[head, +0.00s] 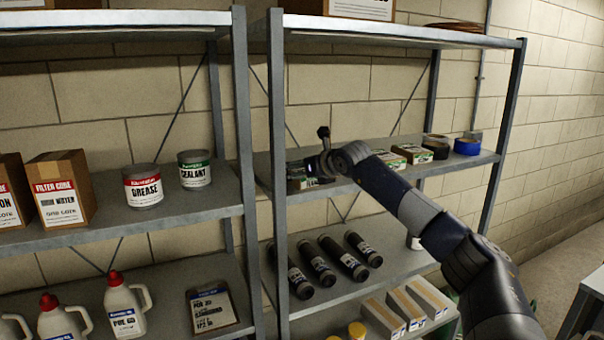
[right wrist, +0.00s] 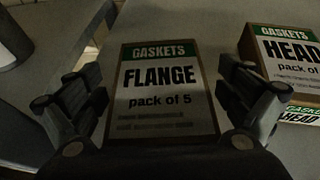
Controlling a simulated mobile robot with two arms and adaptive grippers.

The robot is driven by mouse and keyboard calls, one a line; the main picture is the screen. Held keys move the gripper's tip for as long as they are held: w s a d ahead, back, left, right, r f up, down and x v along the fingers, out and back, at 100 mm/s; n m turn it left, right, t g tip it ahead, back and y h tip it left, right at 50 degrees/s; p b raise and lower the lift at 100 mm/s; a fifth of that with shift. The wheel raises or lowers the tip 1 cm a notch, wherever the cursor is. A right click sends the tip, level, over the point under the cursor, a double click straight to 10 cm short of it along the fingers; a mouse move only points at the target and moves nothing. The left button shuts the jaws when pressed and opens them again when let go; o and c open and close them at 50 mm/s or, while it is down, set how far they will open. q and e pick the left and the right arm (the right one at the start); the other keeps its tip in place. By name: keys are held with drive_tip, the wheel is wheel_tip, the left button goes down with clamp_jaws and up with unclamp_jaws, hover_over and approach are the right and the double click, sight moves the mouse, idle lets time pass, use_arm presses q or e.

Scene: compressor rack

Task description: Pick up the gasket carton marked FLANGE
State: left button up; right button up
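The FLANGE gasket carton (right wrist: 165,100), with a green GASKETS band and a white label, fills the middle of the right wrist view. In the head view, the carton (head: 297,184) is on the right rack's middle shelf, partly hidden by my right gripper (head: 316,168). In the right wrist view, my right gripper (right wrist: 162,108) has one finger on each side of the carton. The fingers look spread, with narrow gaps to the carton's sides. My left gripper is not in view.
A HEAD gasket carton (right wrist: 285,62) lies to the right in the wrist view. Farther along the same shelf (head: 478,163) are more gasket cartons (head: 413,154) and a blue roll (head: 467,146). A rack post (head: 278,190) stands just left of the FLANGE carton.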

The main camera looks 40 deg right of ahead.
drive_tip(key=c, duration=1)
drive_tip(key=shift+r, duration=0.1)
